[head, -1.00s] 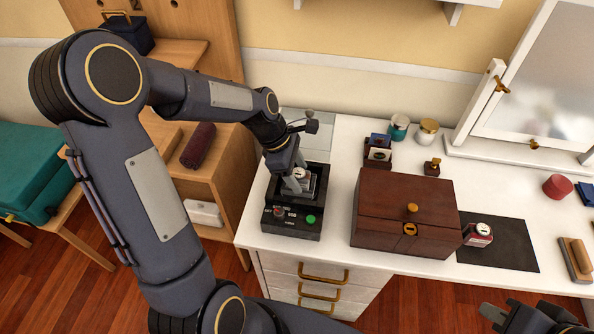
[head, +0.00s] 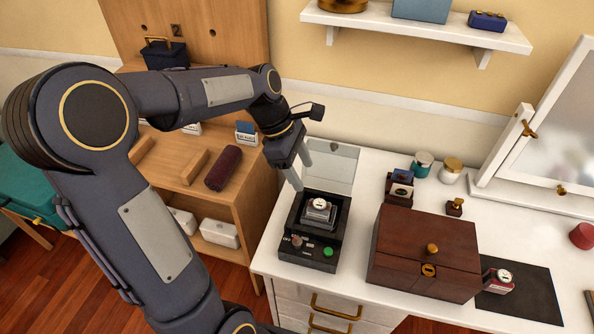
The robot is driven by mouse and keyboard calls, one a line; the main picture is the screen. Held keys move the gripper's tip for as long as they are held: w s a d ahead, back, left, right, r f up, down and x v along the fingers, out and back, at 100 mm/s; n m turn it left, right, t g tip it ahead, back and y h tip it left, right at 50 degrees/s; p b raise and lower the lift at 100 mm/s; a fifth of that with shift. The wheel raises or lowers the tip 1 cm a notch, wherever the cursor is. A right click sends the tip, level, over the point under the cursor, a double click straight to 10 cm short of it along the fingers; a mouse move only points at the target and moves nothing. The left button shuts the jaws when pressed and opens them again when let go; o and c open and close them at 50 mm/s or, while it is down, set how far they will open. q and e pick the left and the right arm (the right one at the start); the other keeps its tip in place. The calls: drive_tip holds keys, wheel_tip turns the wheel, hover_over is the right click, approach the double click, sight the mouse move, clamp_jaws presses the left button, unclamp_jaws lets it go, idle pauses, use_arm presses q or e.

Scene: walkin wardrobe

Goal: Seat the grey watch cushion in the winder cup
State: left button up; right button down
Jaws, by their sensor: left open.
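The black watch winder (head: 310,254) stands at the left end of the white dresser, with its clear lid (head: 333,166) raised behind it. The grey watch cushion (head: 319,213), with a white-faced watch on it, sits in the winder's cup opening and looks about level. Its lower part is hidden, so I cannot tell how deep it is. My left gripper (head: 303,176) is open and empty, above and behind the cushion, apart from it. My right gripper is out of view.
A dark wooden box (head: 425,252) stands right of the winder. A red cushion with a watch (head: 497,281) is on the black mat (head: 530,297). Small jars (head: 451,171) and a white mirror (head: 560,130) stand behind. A wall shelf (head: 415,30) hangs above.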

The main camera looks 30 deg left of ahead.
use_arm(q)
drive_tip(key=s+d+m+t, duration=0.2)
drive_tip(key=s+m, duration=0.7)
drive_tip(key=s+d+m+t, duration=0.2)
drive_tip(key=s+d+m, duration=0.1)
drive_tip(key=s+m, duration=0.6)
drive_tip(key=shift+s+r+m+y, duration=0.2)
drive_tip(key=shift+r+m+y, duration=0.15)
drive_tip(key=shift+m, duration=0.25)
drive_tip(key=shift+d, duration=0.1)
drive_tip(key=shift+r+p, duration=0.3)
drive_tip(key=shift+c, duration=0.5)
